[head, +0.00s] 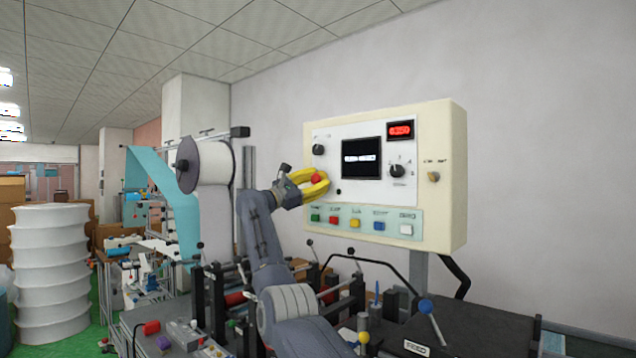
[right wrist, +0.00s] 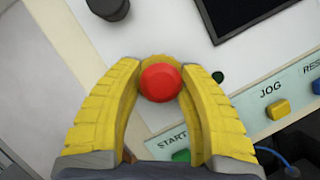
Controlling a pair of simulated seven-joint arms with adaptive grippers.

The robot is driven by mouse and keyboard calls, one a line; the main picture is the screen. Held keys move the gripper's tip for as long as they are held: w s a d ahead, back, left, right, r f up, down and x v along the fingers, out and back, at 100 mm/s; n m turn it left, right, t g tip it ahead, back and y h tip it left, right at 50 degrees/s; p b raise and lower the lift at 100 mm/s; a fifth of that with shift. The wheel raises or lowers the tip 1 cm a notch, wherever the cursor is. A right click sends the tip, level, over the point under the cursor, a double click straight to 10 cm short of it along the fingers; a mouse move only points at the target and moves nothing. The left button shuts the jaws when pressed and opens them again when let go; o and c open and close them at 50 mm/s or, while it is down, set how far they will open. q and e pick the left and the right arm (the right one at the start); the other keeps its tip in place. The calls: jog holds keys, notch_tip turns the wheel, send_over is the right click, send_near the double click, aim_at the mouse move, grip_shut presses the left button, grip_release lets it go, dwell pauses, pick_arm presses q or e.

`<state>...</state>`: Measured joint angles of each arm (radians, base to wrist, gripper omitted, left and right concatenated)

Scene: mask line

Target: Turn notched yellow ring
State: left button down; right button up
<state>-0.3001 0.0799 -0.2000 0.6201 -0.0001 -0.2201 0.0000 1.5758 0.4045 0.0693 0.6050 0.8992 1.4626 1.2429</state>
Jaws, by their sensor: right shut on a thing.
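The red button (right wrist: 160,82) is mounted on the left of the control panel, and part of a yellow ring (right wrist: 157,59) shows around its far side. The red button also shows in the head view (head: 316,179). My right gripper (right wrist: 163,72) reaches the panel with its yellow fingers on both sides of the button, shut on the ring. It also shows in the head view (head: 320,181). The fingers hide most of the ring, and its notches cannot be made out. My left gripper is not in view.
The cream control panel (head: 455,150) carries a dark screen (head: 362,158), a black knob (head: 319,149) above the ring and a row of coloured buttons below, including the yellow JOG button (right wrist: 278,108). A white roll (head: 208,162) stands to the left. Machine levers rise below the panel.

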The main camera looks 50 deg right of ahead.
jog(key=shift+r+m+g, duration=0.15)
jog(key=shift+m+g, duration=0.15)
jog(key=shift+m, duration=0.5)
jog(key=shift+m+y, duration=0.3)
jog(key=shift+m, duration=0.2)
